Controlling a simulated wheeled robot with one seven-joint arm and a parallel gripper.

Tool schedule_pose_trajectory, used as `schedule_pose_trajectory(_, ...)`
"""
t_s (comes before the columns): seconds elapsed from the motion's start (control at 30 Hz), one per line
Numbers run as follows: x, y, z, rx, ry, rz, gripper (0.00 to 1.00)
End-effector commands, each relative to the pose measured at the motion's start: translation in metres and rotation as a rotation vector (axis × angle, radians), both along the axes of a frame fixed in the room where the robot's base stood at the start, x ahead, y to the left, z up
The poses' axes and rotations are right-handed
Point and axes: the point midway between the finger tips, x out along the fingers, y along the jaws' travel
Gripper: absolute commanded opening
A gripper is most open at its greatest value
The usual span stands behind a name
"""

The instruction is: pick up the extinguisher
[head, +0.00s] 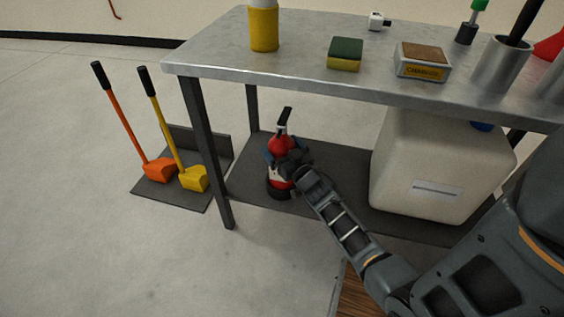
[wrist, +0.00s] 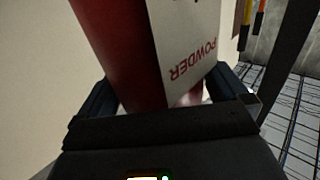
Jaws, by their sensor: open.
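The red fire extinguisher (head: 279,145) stands upright on the lower shelf of the metal table, with its black handle on top. My gripper (head: 286,158) is at its upper body and hides part of it. In the wrist view the extinguisher (wrist: 125,45) fills the middle, with a white label reading "POWDER". It lies between the two dark fingers of my gripper (wrist: 162,95), one on each side. The jaws are open, and I cannot tell whether either finger touches it.
A large white container (head: 435,165) stands to the right on the same lower shelf (head: 330,185). The tabletop (head: 290,60) is above, with a yellow bottle (head: 264,28) and a sponge (head: 345,54). An orange and a yellow long-handled tool stand left. Floor at front left is clear.

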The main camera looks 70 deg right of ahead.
Motion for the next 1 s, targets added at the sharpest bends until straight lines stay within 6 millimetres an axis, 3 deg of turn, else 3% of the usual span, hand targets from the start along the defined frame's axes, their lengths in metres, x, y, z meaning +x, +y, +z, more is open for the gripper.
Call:
schedule_pose_trajectory(0.27, 0.002, -0.0021, -0.0002, 0.001, 0.001, 0.0, 1.0)
schedule_pose_trajectory(1.0, 0.0017, -0.002, -0.0001, 0.001, 0.001, -0.001, 0.29)
